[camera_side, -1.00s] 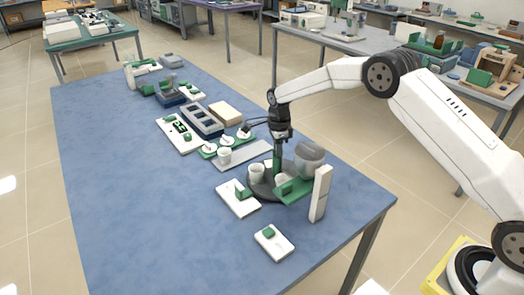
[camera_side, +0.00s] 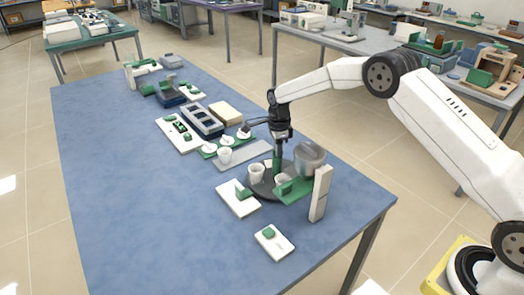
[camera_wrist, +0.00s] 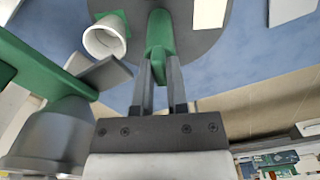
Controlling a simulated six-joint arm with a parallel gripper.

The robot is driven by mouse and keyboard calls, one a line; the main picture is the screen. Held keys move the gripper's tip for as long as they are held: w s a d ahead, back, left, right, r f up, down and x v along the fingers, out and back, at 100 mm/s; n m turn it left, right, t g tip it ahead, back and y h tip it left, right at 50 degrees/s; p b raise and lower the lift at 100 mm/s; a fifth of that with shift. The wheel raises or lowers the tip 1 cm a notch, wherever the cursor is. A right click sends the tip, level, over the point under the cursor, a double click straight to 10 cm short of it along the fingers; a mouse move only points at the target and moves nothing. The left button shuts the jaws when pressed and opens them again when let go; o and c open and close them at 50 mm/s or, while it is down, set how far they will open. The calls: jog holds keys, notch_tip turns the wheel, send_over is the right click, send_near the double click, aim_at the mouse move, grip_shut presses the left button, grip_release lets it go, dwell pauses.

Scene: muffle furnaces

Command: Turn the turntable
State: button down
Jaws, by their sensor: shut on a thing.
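The turntable (camera_side: 254,188) is a dark round disc near the right part of the blue table. A green upright handle (camera_wrist: 160,32) rises from it. My gripper (camera_wrist: 160,75) is shut on this handle, with one finger on each side; in the side view my gripper (camera_side: 277,151) points down over the disc. A white cup (camera_side: 256,174) stands on the disc to the left of the handle. Another white cup (camera_side: 281,180) is to its right, partly hidden by green parts. A white cup (camera_wrist: 105,38) also shows in the wrist view.
A grey rounded vessel (camera_side: 309,158), a green platform (camera_side: 294,191) and a white upright block (camera_side: 320,193) stand close at the right. A white plate (camera_side: 238,199) lies in front. A grey tray (camera_side: 244,155) lies behind. The table's left side is clear.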

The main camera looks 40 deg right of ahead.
dwell(0.7)
jog(key=shift+n, duration=2.2)
jog(key=c, duration=0.6)
grip_release()
jog(key=shift+c, duration=0.2)
jog(key=shift+r, duration=0.1)
jog(key=shift+r, duration=3.8)
